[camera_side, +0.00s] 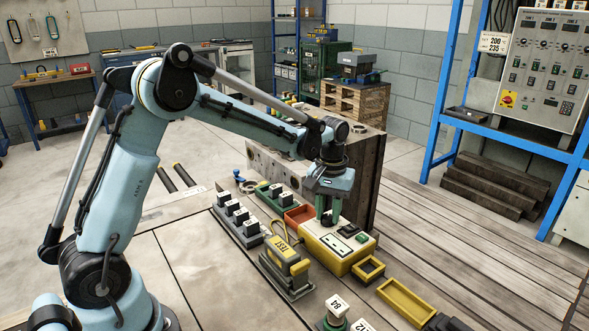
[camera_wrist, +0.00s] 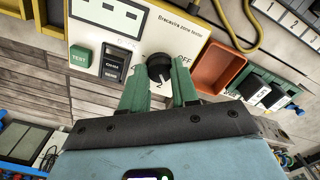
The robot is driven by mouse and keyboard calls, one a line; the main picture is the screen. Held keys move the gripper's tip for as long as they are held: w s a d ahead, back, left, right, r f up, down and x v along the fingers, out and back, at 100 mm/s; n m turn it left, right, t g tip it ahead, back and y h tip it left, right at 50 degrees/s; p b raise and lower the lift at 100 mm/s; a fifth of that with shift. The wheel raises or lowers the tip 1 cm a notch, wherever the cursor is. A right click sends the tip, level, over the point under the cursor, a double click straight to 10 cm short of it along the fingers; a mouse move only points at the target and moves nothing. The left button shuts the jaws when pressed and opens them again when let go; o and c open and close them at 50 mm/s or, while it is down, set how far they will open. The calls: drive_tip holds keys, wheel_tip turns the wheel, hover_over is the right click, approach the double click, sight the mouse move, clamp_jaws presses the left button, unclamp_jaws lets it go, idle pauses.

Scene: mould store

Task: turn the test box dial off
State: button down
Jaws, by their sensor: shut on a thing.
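The test box (camera_side: 335,246), yellow with a cream top, sits on the bench below my gripper (camera_side: 328,216). In the wrist view its cream face (camera_wrist: 178,37) carries a green TEST button (camera_wrist: 80,56), a black rocker switch (camera_wrist: 113,66) and a display. The black dial (camera_wrist: 158,67) is between my two green fingers (camera_wrist: 159,80), which are shut on it. An OFF label shows to the right of the dial and a 2 at its lower edge. The dial's exact pointer setting is hard to read. In the side view the fingers hide the dial.
A yellow TEST-marked unit (camera_side: 287,262) stands left of the box, with a yellow cable near it. An orange tray (camera_side: 299,216) lies behind. Yellow trays (camera_side: 406,303) lie front right. A large steel mould block (camera_side: 362,180) stands close behind my gripper.

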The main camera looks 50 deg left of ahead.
sight(328, 217)
drive_tip(key=n, duration=0.5)
drive_tip(key=shift+n, duration=0.3)
drive_tip(key=n, duration=0.5)
drive_tip(key=shift+n, duration=0.4)
drive_tip(key=c, duration=0.8)
unclamp_jaws()
drive_tip(key=shift+c, duration=0.2)
drive_tip(key=shift+r, duration=0.1)
wheel_tip(328, 217, up, 12)
